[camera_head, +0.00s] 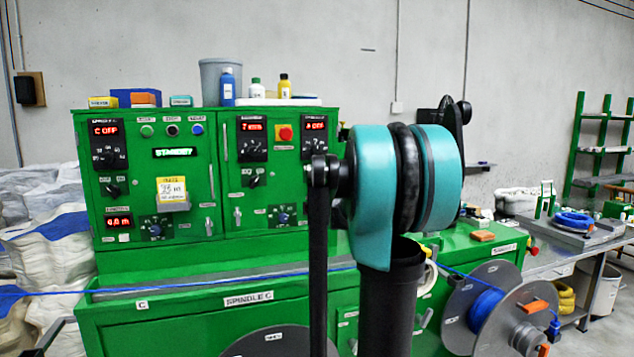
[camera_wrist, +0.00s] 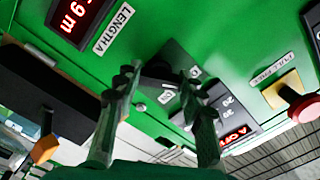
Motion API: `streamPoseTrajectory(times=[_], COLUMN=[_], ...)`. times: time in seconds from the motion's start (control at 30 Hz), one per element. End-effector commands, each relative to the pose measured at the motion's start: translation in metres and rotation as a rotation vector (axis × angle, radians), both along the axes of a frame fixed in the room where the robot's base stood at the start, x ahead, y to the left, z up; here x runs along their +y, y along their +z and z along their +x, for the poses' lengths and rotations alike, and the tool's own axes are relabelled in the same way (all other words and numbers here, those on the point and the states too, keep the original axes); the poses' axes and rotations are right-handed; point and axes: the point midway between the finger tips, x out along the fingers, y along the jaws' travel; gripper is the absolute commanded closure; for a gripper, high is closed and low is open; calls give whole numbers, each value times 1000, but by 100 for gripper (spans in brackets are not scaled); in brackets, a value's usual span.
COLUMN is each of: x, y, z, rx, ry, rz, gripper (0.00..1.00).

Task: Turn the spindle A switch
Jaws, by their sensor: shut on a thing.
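In the wrist view, the dark knob of the spindle A switch (camera_wrist: 158,73) sits on a grey plate on the green panel. My gripper (camera_wrist: 160,75) has one finger on each side of this knob and is shut on it. The fingertips partly cover the knob, so its exact angle is hard to read. The red spindle A display (camera_wrist: 236,136) and its dial panel lie beside the switch. In the head view, the spindle A display (camera_head: 316,125) shows at the cabinet's right, while my arm hides the switch and my gripper.
A red push button (camera_wrist: 302,106) on a yellow base stands out of the panel near my gripper. A LENGTH A display (camera_wrist: 82,20) is on the other side. The green cabinet (camera_head: 225,258) has a blue cable running across its front. Bottles stand on top.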

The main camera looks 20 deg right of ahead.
Motion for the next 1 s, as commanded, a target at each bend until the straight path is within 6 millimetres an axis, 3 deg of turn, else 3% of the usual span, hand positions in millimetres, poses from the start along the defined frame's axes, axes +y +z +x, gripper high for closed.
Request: streamPoseTrajectory(times=[0.03, 0.07, 0.2, 0.63, 1.0], x=[0, 0, 0, 0, 0], y=[-1, -1, 0, 0, 0], z=[0, 0, 0, -8, -71], rx=[0, 0, 0, 0, 0], ry=[0, 0, 0, 0, -2], rz=[-1, -1, 0, 1, 0], gripper=[90, 58, 41, 40, 40])
